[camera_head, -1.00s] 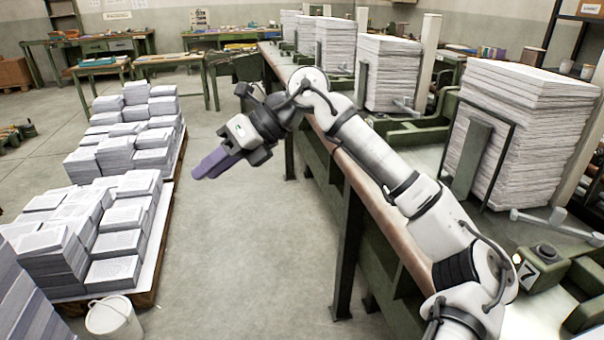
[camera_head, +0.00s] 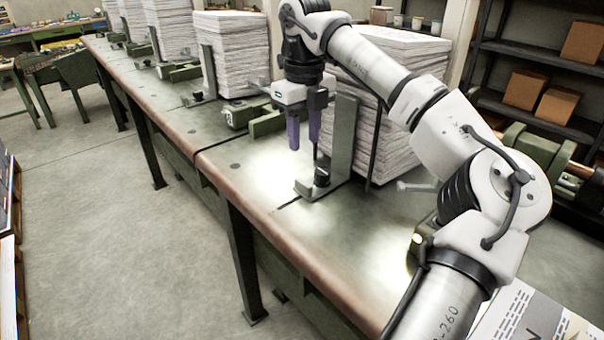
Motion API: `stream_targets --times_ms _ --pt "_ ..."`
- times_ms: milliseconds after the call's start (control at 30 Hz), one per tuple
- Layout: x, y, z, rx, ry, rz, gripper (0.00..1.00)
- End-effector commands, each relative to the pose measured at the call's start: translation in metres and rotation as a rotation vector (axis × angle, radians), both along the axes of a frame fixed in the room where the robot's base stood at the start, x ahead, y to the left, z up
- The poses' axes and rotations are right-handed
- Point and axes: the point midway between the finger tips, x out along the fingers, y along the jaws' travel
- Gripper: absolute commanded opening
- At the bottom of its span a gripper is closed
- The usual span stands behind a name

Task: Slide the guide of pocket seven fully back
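My gripper (camera_head: 304,138) points down above the bench. Its two purple fingers are apart with a gap between them, and nothing shows in the gap. A green upright guide plate (camera_head: 343,138) stands just to its right, in front of the nearest paper stack (camera_head: 408,62). The guide's flat foot carries a black knob (camera_head: 322,174), below and slightly right of the fingertips. The fingers appear clear of the knob. No readable seven shows now; my arm covers part of the bench right of this stack, so I cannot confirm this guide's pocket number.
The long bench (camera_head: 245,170) has bare metal left of the guide. A green block with a small number plate (camera_head: 229,117) sits behind. More stacks (camera_head: 232,45) line the bench to the far left. Shelves with boxes (camera_head: 558,107) stand at right.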

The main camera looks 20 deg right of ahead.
Motion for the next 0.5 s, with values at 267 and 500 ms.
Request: stream_targets --times_ms 267,500 --pt "-0.001 0.0 -0.06 0.004 0.004 0.001 0.35" --pt "0.0 0.001 -0.095 0.004 0.001 0.002 0.35"
